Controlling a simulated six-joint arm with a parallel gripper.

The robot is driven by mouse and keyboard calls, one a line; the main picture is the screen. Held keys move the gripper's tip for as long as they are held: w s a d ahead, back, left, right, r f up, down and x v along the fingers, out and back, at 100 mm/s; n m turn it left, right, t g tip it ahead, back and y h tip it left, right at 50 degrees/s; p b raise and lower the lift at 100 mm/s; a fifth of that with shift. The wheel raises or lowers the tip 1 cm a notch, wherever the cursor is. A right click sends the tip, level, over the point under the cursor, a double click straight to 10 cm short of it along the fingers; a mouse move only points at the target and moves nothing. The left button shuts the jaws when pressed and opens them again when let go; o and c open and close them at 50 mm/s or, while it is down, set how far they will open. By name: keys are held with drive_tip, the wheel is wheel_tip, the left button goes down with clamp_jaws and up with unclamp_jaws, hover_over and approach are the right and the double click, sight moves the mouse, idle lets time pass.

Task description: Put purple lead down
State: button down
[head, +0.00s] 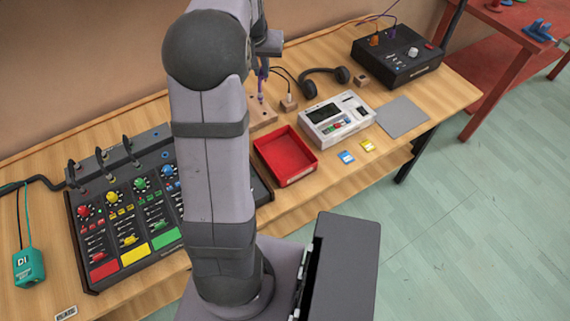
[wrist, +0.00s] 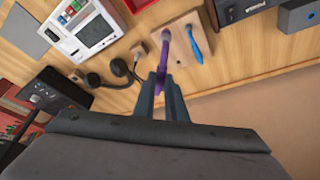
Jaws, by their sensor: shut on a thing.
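My gripper (wrist: 163,76) is shut on the purple lead (wrist: 163,52), whose end points at a wooden block (wrist: 143,47). In the head view the purple lead (head: 262,76) hangs under my gripper (head: 266,50), over the wooden block (head: 265,113). I cannot tell whether its tip touches the block or sits in a hole. A blue lead (wrist: 197,46) is at the block beside the purple one. My arm hides part of the block in the head view.
A red tray (head: 285,157) and a white device (head: 337,119) stand near the block. Headphones (head: 325,78) and a small wooden block with a dark cable (head: 288,104) are close by. A large mixer (head: 125,205) is to the left and a black box (head: 398,58) at the right.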

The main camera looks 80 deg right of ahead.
drive_tip(key=s+a+m+b, duration=0.2)
drive_tip(key=s+a, duration=0.3)
drive_tip(key=s, duration=0.4)
drive_tip(key=a+f, duration=0.5)
drive_tip(key=a, duration=0.2)
wheel_tip(320, 180, down, 10)
drive_tip(key=p, duration=0.1)
drive_tip(key=shift+s+d+n+g, duration=0.15)
drive_tip(key=shift+n+g, duration=0.15)
drive_tip(key=shift+f, duration=0.2)
drive_tip(key=c, duration=1.8)
unclamp_jaws()
drive_tip(key=shift+r, duration=0.15)
